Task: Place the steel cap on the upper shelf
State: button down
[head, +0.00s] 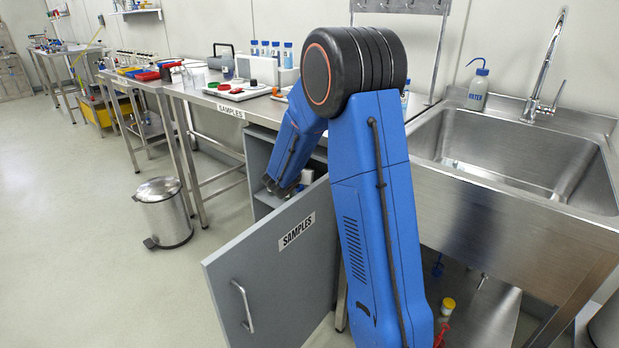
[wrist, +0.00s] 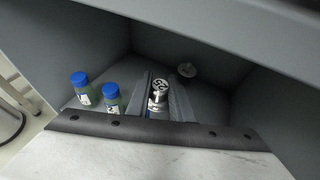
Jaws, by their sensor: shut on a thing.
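In the wrist view my gripper (wrist: 164,95) is shut on the steel cap (wrist: 158,96), a small shiny silver piece with dark marks on top. It sits between the two grey fingers, inside a grey cabinet. Whether the cap touches the surface below I cannot tell. In the head view my blue arm reaches into the open cabinet (head: 258,155) under the bench, and the arm and door hide the cap. The shelf (wrist: 137,68) under the gripper is grey; whether it is the upper one is unclear.
Two blue-capped vials (wrist: 81,86) (wrist: 112,97) stand left of the fingers. The cabinet door (head: 275,265), labelled SAMPLES, stands open. A sink (head: 520,150) is at right and a pedal bin (head: 165,212) at left.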

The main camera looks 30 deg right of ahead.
jog(key=shift+w+d+f, duration=0.25)
jog(key=shift+d+f, duration=0.35)
jog(key=shift+f, duration=0.3)
jog(key=shift+w+d+f, duration=0.2)
jog(key=shift+d+f, duration=0.4)
jog(key=shift+f, duration=0.25)
jog(key=shift+f, duration=0.6)
jog(key=c, duration=1.6)
grip_release()
jog(key=shift+o, duration=0.2)
jog(key=r+v, duration=0.1)
jog(key=v, duration=0.7)
jog(key=shift+w, duration=0.15)
